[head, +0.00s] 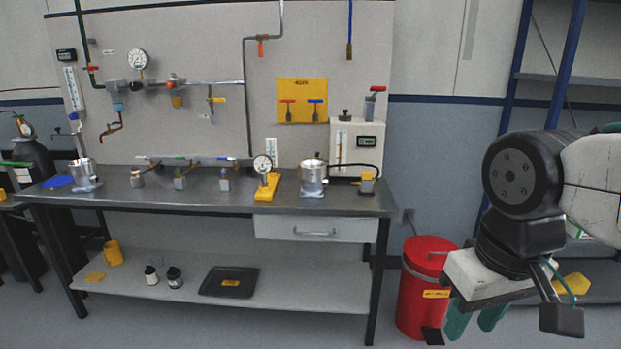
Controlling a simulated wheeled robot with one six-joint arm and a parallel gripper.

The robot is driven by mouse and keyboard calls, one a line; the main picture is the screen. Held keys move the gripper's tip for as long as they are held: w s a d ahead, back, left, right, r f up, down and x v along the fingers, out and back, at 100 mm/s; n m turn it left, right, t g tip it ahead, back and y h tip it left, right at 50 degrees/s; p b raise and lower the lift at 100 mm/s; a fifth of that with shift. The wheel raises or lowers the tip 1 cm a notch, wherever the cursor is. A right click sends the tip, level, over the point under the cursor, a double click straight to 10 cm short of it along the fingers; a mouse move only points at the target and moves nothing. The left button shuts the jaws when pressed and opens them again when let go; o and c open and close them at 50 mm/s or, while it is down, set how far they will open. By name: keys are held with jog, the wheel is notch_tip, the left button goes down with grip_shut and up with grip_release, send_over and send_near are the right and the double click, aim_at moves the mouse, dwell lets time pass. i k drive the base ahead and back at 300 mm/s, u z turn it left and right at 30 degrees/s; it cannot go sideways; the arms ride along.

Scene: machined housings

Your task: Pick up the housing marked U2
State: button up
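Several machined metal pieces stand on the workbench (225,201). A silver cup-shaped housing (84,172) is at the left end, and a larger silver cylindrical housing (313,178) is right of centre. Another small block with an orange part (367,184) is at the right end. No marking is legible, so I cannot tell which is U2. My gripper (474,319) hangs at the lower right, away from the bench, its teal fingers apart with nothing visible between them.
A dial gauge on a yellow stand (266,178) and a white instrument box (356,147) stand on the bench. A red bin (425,285) is between bench and gripper. The lower shelf (312,289) holds a black tray (229,282). Blue-framed shelving (516,70) is behind my arm.

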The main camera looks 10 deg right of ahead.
aim_at(312, 173)
jog(key=z, duration=0.05)
jog(key=k, duration=0.65)
jog(key=z, duration=0.55)
jog(key=i, duration=1.35)
jog(key=u, duration=0.95)
jog(key=i, duration=1.05)
jog(key=u, duration=0.3)
